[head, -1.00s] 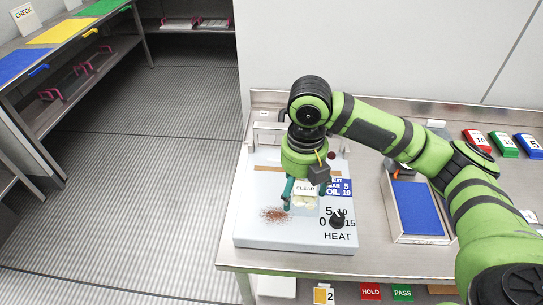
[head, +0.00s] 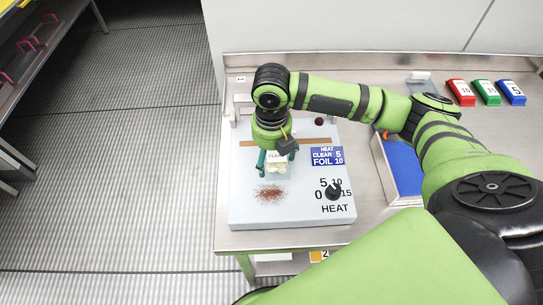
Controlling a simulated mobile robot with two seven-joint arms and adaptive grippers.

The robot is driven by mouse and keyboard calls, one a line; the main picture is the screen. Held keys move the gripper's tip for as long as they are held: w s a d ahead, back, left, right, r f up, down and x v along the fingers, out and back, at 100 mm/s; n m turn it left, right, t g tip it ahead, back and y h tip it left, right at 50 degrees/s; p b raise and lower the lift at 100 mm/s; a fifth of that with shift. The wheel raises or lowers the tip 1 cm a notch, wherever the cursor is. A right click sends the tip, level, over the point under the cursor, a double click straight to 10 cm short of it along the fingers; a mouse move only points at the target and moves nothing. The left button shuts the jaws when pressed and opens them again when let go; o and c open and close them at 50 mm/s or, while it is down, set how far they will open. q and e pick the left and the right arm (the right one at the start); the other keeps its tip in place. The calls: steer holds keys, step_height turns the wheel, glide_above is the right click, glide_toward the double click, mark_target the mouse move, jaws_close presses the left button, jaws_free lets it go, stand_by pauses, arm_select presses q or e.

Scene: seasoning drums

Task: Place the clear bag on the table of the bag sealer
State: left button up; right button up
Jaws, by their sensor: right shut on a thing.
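The bag sealer (head: 244,212) is a pale grey-blue box with a flat top on the steel table. Its top carries a brown strip, a heat dial (head: 333,191) and a blue label (head: 327,156) reading HEAT, CLEAR 5, FOIL 10. My right gripper (head: 275,164) points down over the sealer's top and is shut on the clear bag (head: 277,168). The bag has a white CLEAR label and pale contents. The gripper partly hides it, and I cannot tell whether it touches the top. My left gripper is not in view.
Reddish-brown powder (head: 269,194) is spilled on the sealer's top in front of the bag. A blue-lined tray (head: 407,171) stands to the right. Red (head: 461,91), green (head: 486,92) and blue (head: 512,92) numbered blocks stand at the back right.

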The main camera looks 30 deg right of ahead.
mark_target(271, 157)
steer(key=shift+f, duration=0.9)
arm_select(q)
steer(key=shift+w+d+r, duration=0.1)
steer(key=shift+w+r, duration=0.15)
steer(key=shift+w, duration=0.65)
arm_select(e)
steer(key=shift+f, duration=0.1)
steer(key=o, duration=0.6)
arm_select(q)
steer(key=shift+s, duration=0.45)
arm_select(e)
step_height(271, 157, up, 11)
steer(key=shift+b, duration=0.9)
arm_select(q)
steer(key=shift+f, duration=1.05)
arm_select(e)
steer(key=shift+r, duration=0.65)
